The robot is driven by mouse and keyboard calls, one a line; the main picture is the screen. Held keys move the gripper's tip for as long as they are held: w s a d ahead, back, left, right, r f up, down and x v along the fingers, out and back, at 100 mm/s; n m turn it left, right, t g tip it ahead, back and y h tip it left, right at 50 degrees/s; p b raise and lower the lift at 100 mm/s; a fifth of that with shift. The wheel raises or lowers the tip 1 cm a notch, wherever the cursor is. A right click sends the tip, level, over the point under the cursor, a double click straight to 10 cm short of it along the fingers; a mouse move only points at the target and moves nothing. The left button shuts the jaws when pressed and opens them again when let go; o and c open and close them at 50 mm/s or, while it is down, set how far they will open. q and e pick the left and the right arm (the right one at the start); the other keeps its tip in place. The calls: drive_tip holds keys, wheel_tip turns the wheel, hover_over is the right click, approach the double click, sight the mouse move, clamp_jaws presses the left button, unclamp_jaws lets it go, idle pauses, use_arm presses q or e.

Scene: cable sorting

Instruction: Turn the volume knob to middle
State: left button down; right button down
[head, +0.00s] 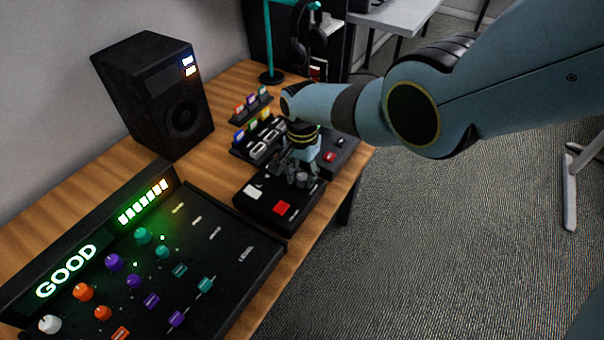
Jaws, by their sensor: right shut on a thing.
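My right gripper (296,178) reaches down from the upper right onto a black control box (262,207) near the table's right edge. It is shut at the top of this box, behind the box's white button (254,191) and red button (282,208). The fingers hide what they hold, which appears to be the volume knob; its pointer and angle cannot be seen. My left gripper is not in view.
A mixer (225,255) with coloured knobs and sliders fills the near left, beside a lit "GOOD" display (66,270). A black speaker (150,95) stands behind. Racks of coloured connectors (252,106) and a headphone stand (271,77) are beyond the gripper.

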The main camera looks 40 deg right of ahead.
sight(302, 176)
idle(0.4)
drive_tip(key=c, duration=1)
unclamp_jaws()
drive_tip(key=shift+o, duration=0.2)
drive_tip(key=shift+r, duration=0.1)
drive_tip(key=shift+w+r, duration=0.1)
drive_tip(key=shift+r, duration=0.1)
wheel_tip(302, 176, up, 11)
drive_tip(key=shift+r, duration=0.15)
